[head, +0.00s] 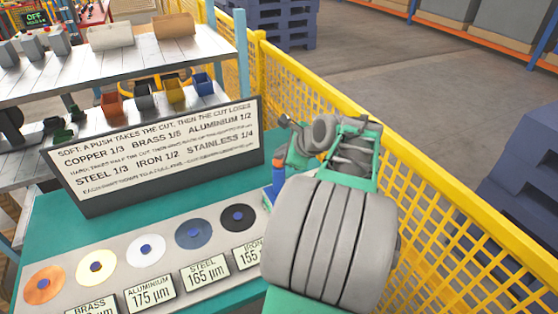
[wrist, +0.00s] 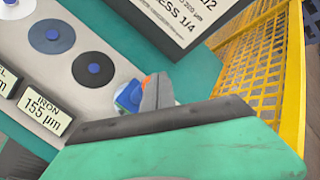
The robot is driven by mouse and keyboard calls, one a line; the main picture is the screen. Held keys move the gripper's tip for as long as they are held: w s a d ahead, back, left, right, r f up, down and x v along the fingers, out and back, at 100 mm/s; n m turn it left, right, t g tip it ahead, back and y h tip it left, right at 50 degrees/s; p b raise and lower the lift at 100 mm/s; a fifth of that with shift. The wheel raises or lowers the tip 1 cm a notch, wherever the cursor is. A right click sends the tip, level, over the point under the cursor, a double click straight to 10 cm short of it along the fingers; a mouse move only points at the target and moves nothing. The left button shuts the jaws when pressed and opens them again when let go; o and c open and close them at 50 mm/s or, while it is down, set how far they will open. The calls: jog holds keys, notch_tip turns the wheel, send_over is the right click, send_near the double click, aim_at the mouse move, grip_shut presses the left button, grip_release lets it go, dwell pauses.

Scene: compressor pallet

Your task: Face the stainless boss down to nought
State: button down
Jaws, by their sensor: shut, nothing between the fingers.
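The stainless boss is mostly hidden. A blue and pale round piece (wrist: 127,96) beside my finger in the wrist view, just past the iron disc (wrist: 93,69), may be it; its label and reading are hidden. In the head view my arm covers that end of the row. My gripper (head: 279,172) is low over this end of the bench, fingers shut and empty. In the wrist view the grey fingers (wrist: 155,92) sit beside the blue piece; I cannot tell whether they touch it. An orange bit shows at their tip.
Copper (head: 44,284), brass (head: 97,268), aluminium (head: 146,251), steel (head: 193,235) and iron (head: 238,218) discs line the panel; labels read aluminium 175, steel 165, iron 155 µm. A sign (head: 160,150) behind lists stainless 1/4. A yellow mesh fence (head: 440,215) stands close right.

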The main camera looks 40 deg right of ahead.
jog(key=shift+f, duration=0.75)
dwell(0.8)
jog(key=shift+r+p, duration=1.05)
jog(key=shift+r, duration=0.1)
notch_tip(320, 180, up, 5)
jog(key=p, duration=0.5)
jog(key=shift+r, duration=0.1)
dwell(0.4)
